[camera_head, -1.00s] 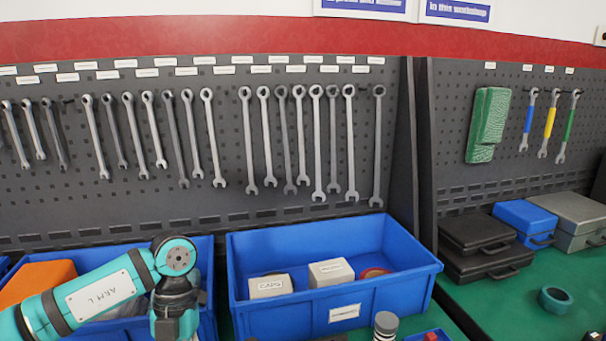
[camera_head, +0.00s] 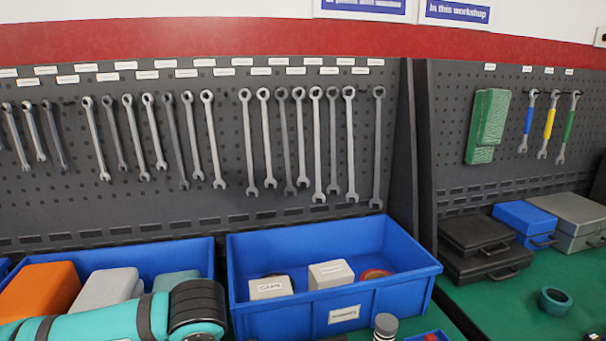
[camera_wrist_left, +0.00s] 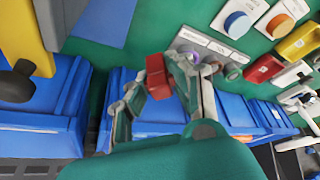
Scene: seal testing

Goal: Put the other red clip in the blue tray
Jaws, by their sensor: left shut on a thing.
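My left gripper (camera_wrist_left: 158,95) is shut on a red clip (camera_wrist_left: 157,76) in the left wrist view. The clip sits between the fingers, clear of the surfaces around it; its lower part is hidden by them. In the head view only my left forearm shows at the bottom left; the gripper is out of frame. A small blue tray (camera_head: 412,338) is cut off at the bottom edge of the head view, with a red piece (camera_head: 430,337) at it. I cannot tell whether that piece is the first clip. My right gripper is not in view.
A large blue bin (camera_head: 400,289) holds white boxes and a red ring. Another blue bin (camera_head: 150,250) holds an orange block (camera_head: 40,290). A grey-capped cylinder (camera_head: 385,326) stands near the small tray.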

